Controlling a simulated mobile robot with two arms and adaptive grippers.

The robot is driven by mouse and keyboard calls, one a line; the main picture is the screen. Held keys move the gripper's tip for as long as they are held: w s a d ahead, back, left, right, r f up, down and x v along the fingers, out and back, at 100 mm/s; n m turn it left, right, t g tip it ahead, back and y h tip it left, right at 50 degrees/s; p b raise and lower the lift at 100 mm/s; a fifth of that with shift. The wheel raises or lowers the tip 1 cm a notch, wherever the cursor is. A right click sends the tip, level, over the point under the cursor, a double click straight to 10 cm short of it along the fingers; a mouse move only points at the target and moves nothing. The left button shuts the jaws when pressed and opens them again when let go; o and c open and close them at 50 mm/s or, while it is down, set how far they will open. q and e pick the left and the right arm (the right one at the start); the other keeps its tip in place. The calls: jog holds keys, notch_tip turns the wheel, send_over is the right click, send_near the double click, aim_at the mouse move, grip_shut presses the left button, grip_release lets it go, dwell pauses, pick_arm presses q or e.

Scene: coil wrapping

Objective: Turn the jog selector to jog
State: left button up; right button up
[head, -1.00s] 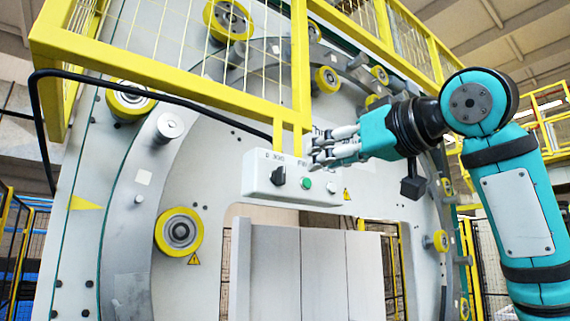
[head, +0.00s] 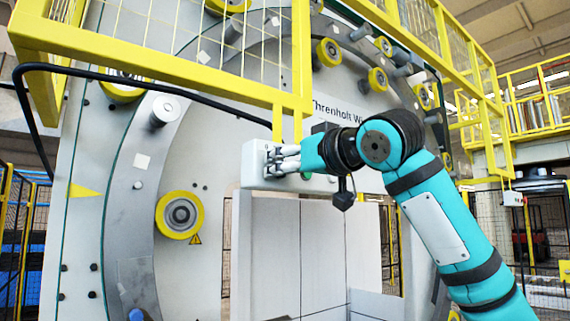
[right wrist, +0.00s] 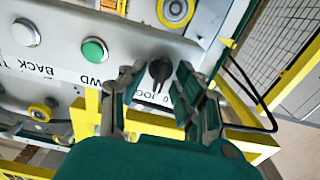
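The jog selector (right wrist: 160,70) is a black knob on the pale control box (right wrist: 65,45), with "0 JOG" lettering beside it in the right wrist view. My right gripper (right wrist: 157,80) is open, with one finger on each side of the knob and gaps showing. The knob's exact setting is hard to read. In the head view my right gripper (head: 277,160) covers most of the face of the control box (head: 252,166) and hides the selector. My left gripper is not in view.
A green button (right wrist: 94,50) and a white button (right wrist: 26,33) sit on the same box. A yellow guard rail (head: 180,75) and a black cable (head: 150,82) run above it. Yellow rollers (head: 180,214) line the big ring.

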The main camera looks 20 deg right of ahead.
grip_shut()
jog(key=shift+m, duration=0.4)
jog(key=m+b, duration=0.3)
jog(key=m, duration=0.5)
jog(key=m+b, duration=0.4)
jog(key=m, duration=0.5)
jog(key=shift+w+d+f, duration=0.1)
jog(key=shift+f, duration=0.05)
dwell(0.4)
jog(key=shift+o, duration=0.2)
grip_release()
